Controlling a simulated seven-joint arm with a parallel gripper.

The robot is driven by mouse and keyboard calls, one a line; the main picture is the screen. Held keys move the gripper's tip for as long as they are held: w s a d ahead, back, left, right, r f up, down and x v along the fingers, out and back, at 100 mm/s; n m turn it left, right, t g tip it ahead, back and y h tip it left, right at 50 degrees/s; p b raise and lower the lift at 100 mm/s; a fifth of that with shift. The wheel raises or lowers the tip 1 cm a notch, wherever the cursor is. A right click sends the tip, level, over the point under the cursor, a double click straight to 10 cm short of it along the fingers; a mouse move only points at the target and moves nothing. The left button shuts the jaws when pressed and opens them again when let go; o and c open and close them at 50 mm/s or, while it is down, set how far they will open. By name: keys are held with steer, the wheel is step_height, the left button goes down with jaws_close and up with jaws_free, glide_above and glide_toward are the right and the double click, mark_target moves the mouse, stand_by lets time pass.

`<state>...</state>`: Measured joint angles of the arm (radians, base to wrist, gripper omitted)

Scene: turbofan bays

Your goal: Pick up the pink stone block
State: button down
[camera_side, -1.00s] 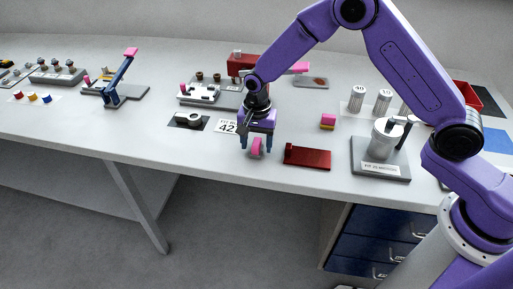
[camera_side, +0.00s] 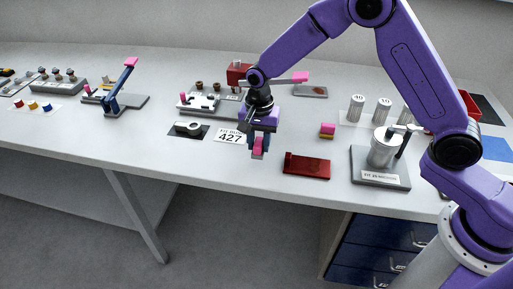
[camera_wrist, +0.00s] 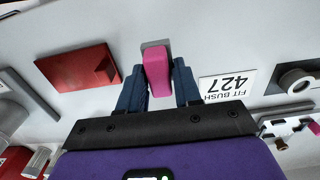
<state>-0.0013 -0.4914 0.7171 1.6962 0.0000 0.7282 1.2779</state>
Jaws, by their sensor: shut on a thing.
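The pink stone block (camera_side: 259,144) is between the fingers of my gripper (camera_side: 259,149), with a grey part at its lower end. In the wrist view the pink block (camera_wrist: 156,72) lies between the two blue fingers of my gripper (camera_wrist: 158,85), which are shut on it. Its grey end (camera_wrist: 155,44) sticks out beyond the fingertips. It is near the front edge of the bench, and I cannot tell whether it touches the bench top.
A red tray-like plate (camera_side: 307,165) lies to the right. A white card marked 427 (camera_side: 230,136) and a dark pad with a metal ring (camera_side: 188,128) are to the left.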

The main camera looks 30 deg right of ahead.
steer(key=s+d+r, duration=0.4)
steer(key=s+r, duration=0.5)
steer(key=s, duration=0.3)
steer(key=shift+s+d, duration=0.15)
steer(key=shift+d, duration=0.25)
